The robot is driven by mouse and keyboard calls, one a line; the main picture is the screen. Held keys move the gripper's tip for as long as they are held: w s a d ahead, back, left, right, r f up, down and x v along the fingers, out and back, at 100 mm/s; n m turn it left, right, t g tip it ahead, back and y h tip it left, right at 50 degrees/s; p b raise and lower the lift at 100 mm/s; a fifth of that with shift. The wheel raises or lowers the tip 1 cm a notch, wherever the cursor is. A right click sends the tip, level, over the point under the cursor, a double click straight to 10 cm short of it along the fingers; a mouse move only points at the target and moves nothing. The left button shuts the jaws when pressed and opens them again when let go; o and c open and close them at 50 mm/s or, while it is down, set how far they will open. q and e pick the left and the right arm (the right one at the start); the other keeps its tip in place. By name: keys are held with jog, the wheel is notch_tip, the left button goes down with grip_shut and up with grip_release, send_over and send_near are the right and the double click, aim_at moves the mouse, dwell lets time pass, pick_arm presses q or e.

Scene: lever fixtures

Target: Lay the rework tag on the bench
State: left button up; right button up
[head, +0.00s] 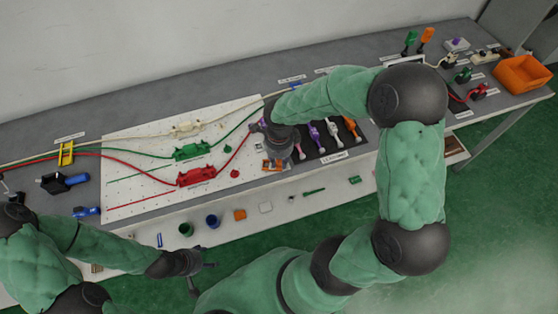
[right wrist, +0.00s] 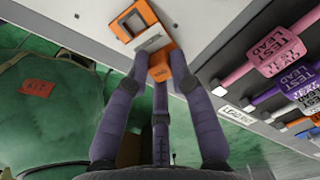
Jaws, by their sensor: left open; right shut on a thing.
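My right gripper (right wrist: 160,80) is shut on an orange and white tag (right wrist: 161,62), which appears to be the rework tag. The tag sits between the fingertips, and its lettering is too small to read. In the head view my right gripper (head: 278,150) points down at the front edge of the grey bench (head: 215,85), with orange and white showing below it. An orange frame (right wrist: 131,20) lies just beyond the tag; I cannot tell whether they touch. My left gripper (head: 203,268) is open and empty, in front of the bench at lower left.
Several test leads (head: 315,132) lie on a dark mat right of my right gripper. A white board (head: 140,150) with red (head: 196,176), green (head: 190,150) and cream fixtures and cables lies left. An orange bin (head: 522,73) stands far right. A lower shelf holds small items.

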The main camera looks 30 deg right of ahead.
aim_at(279, 162)
jog(key=shift+r, duration=0.1)
jog(key=o, duration=0.4)
jog(key=shift+f, duration=0.2)
jog(key=o, duration=0.4)
jog(key=shift+r, duration=0.1)
jog(key=shift+r, duration=0.45)
notch_tip(279, 162, up, 11)
jog(key=p, duration=0.4)
jog(key=shift+r, duration=0.15)
